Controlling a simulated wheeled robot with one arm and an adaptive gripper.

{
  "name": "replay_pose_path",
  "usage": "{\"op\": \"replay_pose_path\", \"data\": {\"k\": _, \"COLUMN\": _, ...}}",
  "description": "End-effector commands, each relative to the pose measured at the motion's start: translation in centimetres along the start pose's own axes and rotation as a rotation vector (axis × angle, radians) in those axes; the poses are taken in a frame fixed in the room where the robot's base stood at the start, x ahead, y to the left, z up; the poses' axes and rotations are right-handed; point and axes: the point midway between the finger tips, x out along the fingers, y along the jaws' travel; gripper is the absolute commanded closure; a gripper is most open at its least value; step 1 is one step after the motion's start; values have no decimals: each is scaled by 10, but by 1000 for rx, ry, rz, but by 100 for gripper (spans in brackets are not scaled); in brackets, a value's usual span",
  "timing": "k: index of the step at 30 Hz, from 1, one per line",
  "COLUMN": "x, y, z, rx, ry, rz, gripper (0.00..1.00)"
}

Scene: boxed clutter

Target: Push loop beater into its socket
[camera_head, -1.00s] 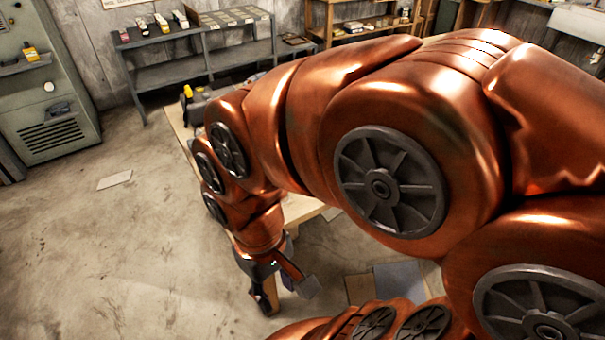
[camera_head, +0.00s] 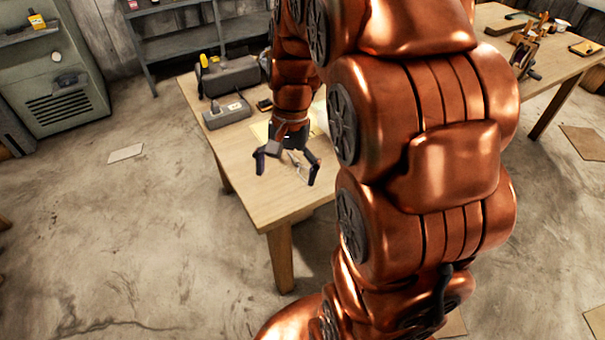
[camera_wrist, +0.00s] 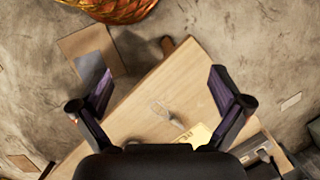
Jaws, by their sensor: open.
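A small pale metal piece, likely the loop beater (camera_wrist: 168,113), shows over the bare tabletop between my fingers in the wrist view. In the head view a thin pale piece (camera_head: 297,165) shows between the fingers; I cannot tell if it touches the table. My gripper (camera_head: 287,168) is open above the near end of the wooden table, and its two fingers are spread wide in the wrist view (camera_wrist: 162,88). A yellowish plate (camera_wrist: 196,135) lies beside the beater. A grey box with a knob (camera_head: 227,113) stands farther back. I cannot make out the socket.
A dark case (camera_head: 232,76) stands at the table's far left. The wooden table (camera_head: 262,200) is bare at its near left corner. A wooden device (camera_head: 527,50) sits on the table part at right. Flat sheets (camera_wrist: 90,52) lie on the floor.

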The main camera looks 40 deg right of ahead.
Motion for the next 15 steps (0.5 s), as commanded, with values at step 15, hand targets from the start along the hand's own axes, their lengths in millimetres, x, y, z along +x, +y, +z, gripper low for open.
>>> {"op": "replay_pose_path", "data": {"k": 15, "x": 38, "y": 16, "z": -175, "rx": 576, "ry": -80, "rz": -155, "gripper": 0}}
